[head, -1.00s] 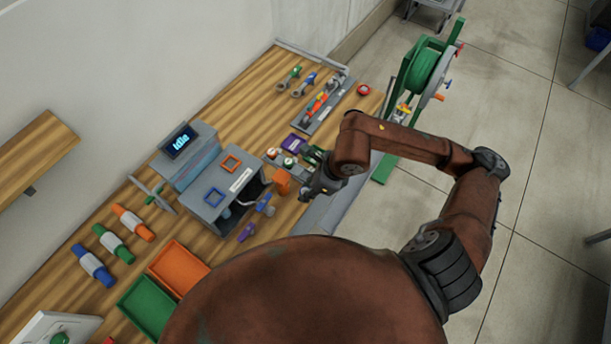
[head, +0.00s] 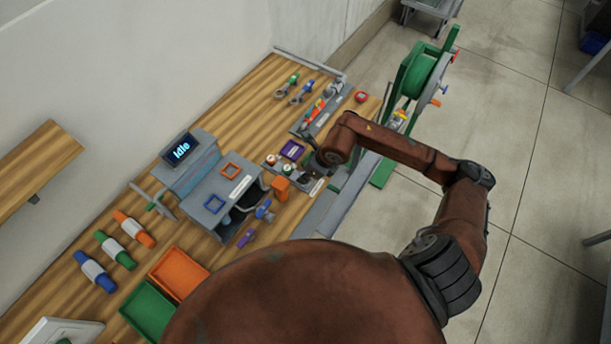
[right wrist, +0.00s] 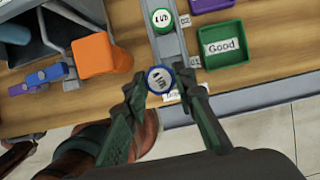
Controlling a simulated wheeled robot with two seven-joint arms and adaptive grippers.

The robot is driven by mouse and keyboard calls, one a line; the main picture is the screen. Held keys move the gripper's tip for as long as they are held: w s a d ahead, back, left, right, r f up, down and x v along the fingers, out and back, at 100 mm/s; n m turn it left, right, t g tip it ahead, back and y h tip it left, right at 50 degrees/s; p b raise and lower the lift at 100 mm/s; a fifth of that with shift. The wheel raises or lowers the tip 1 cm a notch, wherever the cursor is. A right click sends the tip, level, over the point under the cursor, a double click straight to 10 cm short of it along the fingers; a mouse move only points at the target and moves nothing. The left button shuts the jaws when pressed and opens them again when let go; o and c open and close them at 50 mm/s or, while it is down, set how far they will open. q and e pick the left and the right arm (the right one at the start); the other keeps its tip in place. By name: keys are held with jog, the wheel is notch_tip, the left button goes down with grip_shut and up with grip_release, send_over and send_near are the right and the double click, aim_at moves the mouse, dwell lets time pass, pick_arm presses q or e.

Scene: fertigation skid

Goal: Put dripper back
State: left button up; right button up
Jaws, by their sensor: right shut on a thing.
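A round dripper (right wrist: 160,80) with a blue rim and a white labelled face sits between the fingers of my right gripper (right wrist: 165,88) in the right wrist view. The gripper is shut on it, at the near end of a grey rack (right wrist: 180,46). I cannot tell whether the dripper touches the rack. A green-rimmed dripper (right wrist: 163,20) stands farther along the rack. In the head view my right gripper (head: 314,166) is over the bench by the rack, partly hidden by its own wrist. My left gripper is not in view.
An orange block (right wrist: 100,55) stands left of the rack, and a green "Good" bin (right wrist: 223,46) right of it. A grey machine reading "Idle" (head: 184,160) stands on the bench. A green reel (head: 417,70) is beyond the bench. Orange (head: 180,270) and green trays lie nearer.

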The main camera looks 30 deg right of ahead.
jog(key=shift+w+d+f, duration=0.25)
jog(key=shift+w+f, duration=0.25)
jog(key=shift+f, duration=0.15)
jog(key=shift+w+d+f, duration=0.25)
jog(key=shift+w+f, duration=0.2)
jog(key=shift+f, duration=0.15)
notch_tip(320, 180, down, 3)
jog(key=shift+p, duration=0.55)
jog(key=shift+f, duration=0.1)
jog(key=shift+f, duration=0.15)
jog(key=o, duration=0.9)
